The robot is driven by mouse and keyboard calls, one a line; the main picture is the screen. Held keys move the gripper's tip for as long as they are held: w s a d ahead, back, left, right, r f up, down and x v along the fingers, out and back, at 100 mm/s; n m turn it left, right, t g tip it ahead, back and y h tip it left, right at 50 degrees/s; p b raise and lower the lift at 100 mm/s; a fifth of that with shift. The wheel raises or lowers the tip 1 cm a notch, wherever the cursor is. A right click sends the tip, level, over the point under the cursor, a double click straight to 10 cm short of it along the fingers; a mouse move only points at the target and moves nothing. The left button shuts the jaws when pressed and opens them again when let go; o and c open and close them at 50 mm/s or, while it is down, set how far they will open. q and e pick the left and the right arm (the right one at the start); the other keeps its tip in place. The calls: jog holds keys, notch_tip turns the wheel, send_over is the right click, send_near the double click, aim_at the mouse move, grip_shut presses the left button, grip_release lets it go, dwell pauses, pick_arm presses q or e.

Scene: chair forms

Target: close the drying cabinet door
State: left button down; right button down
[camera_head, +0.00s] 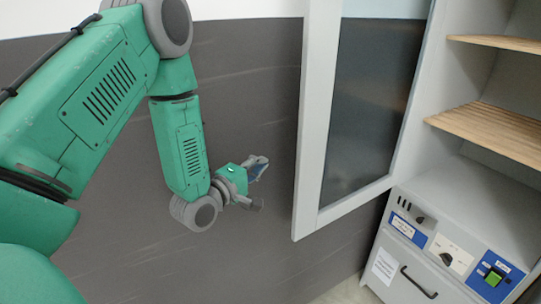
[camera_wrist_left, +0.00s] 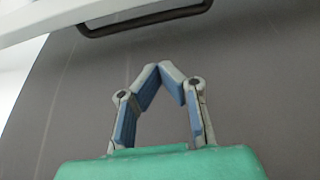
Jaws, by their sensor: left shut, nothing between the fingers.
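The drying cabinet door (camera_head: 312,150) is a light grey frame around a dark glass pane. It stands swung open in the head view, to the left of the cabinet (camera_head: 440,185). My left gripper (camera_head: 262,163) is just left of the door's outer edge and apart from it in the picture. In the left wrist view the gripper (camera_wrist_left: 165,70) is shut and empty, its fingertips meeting. A dark bar handle (camera_wrist_left: 145,18) on a pale edge shows above the fingertips there. My right gripper is not in view.
Inside the cabinet are slatted wooden shelves (camera_head: 495,128). Below them is a panel with a knob, labels and a green switch (camera_head: 493,278), and a lower front with a black handle (camera_head: 418,283). A dark grey wall (camera_head: 245,90) stands behind my left arm.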

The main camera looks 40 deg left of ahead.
pick_arm(q)
jog(key=w+d+p, duration=0.3)
jog(key=w+d, duration=0.1)
jog(key=w, duration=0.3)
jog(key=shift+w, duration=0.25)
